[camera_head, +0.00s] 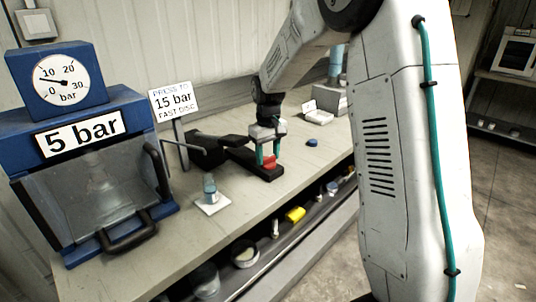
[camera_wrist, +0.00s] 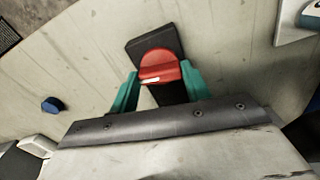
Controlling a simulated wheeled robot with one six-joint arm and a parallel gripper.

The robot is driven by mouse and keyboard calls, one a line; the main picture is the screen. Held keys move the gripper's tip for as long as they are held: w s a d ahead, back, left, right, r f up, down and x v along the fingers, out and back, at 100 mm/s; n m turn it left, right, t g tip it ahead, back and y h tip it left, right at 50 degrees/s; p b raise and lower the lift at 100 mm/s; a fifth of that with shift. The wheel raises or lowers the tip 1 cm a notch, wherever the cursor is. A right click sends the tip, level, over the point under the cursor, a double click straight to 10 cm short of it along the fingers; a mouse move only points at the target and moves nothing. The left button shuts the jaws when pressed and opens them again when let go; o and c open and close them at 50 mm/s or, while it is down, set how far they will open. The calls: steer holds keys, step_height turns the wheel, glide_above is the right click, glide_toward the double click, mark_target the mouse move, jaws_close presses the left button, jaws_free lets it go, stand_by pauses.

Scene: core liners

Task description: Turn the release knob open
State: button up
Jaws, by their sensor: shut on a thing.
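The release knob (camera_head: 270,162) is red and sits on a black base (camera_head: 256,164) on the bench. In the wrist view the red knob (camera_wrist: 160,67) shows a short white mark on its near side, roughly crosswise in the picture. My gripper (camera_head: 269,155) points down over the knob. Its two teal fingers (camera_wrist: 157,84) stand at the knob's left and right sides and are closed on it. The near part of the knob's base is hidden behind my gripper's body in the wrist view.
A blue press (camera_head: 100,160) with a gauge, a "5 bar" label and a clear front shield stands at left. A sign (camera_head: 174,101) reads "PRESS TO 15 bar". A small glass (camera_head: 209,186) stands on a white pad. A blue disc (camera_head: 311,142) lies right of the knob.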

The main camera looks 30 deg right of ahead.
steer(key=shift+n, duration=0.8)
steer(key=o, duration=1)
